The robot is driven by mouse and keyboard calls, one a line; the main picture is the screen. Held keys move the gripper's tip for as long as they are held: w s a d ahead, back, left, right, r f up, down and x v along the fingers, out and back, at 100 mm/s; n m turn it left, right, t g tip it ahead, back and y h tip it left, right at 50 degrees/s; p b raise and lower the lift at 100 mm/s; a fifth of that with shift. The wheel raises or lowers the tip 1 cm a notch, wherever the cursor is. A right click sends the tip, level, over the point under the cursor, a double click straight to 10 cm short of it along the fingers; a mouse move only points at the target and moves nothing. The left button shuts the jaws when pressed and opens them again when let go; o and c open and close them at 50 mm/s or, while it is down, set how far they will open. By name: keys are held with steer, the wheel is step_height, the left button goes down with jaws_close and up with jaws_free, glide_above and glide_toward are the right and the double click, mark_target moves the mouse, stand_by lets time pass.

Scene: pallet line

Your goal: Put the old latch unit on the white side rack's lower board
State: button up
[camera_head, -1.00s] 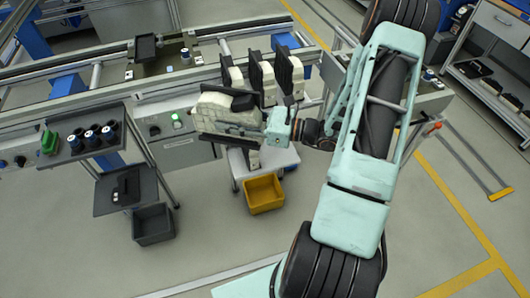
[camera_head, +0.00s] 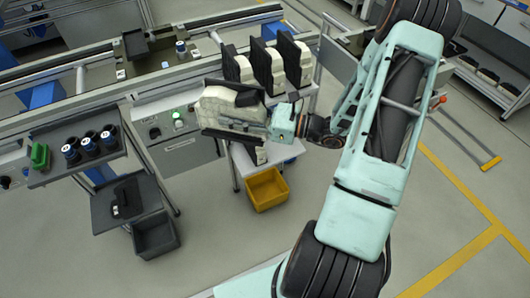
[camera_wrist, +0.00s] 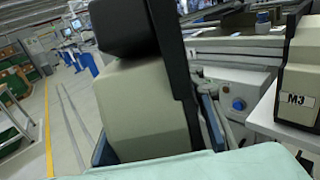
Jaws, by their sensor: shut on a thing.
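My gripper (camera_head: 268,125) is shut on a cream and black latch unit (camera_head: 228,106) and holds it up on its side in the head view. The held unit fills the middle of the wrist view (camera_wrist: 145,100), with a black plate along its right side. The fingertips are partly hidden by the unit. The white side rack (camera_head: 280,151) stands just behind and below the held unit. Several similar cream and black units (camera_head: 268,66) stand upright in a row on its upper level. The held unit and my gripper hide part of the lower board.
A yellow bin (camera_head: 267,188) is at the foot of the rack. To the left stand a dark shelf stand (camera_head: 60,172) with black cylindrical parts and a dark grey bin (camera_head: 155,233). A conveyor line (camera_head: 60,105) runs behind. The floor in front is clear.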

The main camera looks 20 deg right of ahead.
step_height(320, 180, down, 18)
steer(key=b, duration=2.1)
steer(key=shift+f+b, duration=0.15)
steer(key=shift+b, duration=0.2)
steer(key=shift+a, duration=0.1)
